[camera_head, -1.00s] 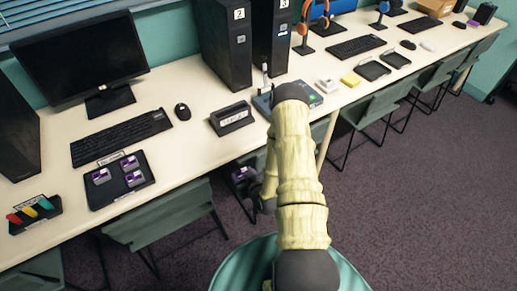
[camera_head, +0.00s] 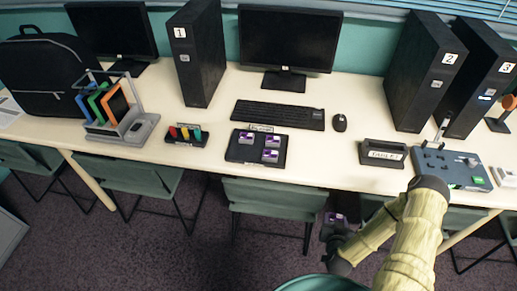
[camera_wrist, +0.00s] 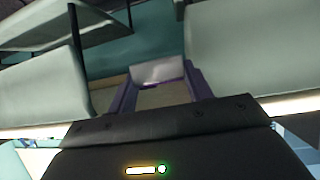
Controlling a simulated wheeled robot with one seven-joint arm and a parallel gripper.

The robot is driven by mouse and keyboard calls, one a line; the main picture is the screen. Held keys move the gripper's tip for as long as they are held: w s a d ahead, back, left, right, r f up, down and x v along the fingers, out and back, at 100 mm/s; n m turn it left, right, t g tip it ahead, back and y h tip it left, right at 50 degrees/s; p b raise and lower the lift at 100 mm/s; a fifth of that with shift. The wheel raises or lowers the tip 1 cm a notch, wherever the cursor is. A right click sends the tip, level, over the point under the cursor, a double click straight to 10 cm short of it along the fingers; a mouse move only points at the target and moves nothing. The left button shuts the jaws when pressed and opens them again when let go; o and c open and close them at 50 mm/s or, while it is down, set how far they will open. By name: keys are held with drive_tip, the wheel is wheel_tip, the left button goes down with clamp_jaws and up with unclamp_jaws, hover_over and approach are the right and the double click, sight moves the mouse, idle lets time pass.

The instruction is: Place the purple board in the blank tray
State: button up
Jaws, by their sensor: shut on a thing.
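My gripper (camera_head: 335,225) is shut on a small grey board with a purple middle (camera_head: 337,217), held low in front of the table edge, above the floor. In the wrist view a pale piece (camera_wrist: 158,72) sits between two dark purplish prongs; most of the board's face is hidden there. A black labelled tray (camera_head: 231,154) on the table holds three similar grey and purple boards; its front left is bare. I cannot read either label for certain.
A keyboard (camera_head: 278,114) and mouse (camera_head: 339,123) lie behind the trays. A small rack of coloured pieces (camera_head: 186,135) stands left, a blue-grey device (camera_head: 452,166) right. Green chairs (camera_head: 265,195) line the table's front edge, close to my gripper.

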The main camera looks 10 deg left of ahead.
drive_tip(key=shift+d+r, duration=0.1)
drive_tip(key=shift+r, duration=0.05)
wheel_tip(320, 180, up, 12)
drive_tip(key=p, duration=1.2)
drive_tip(key=shift+w, duration=0.1)
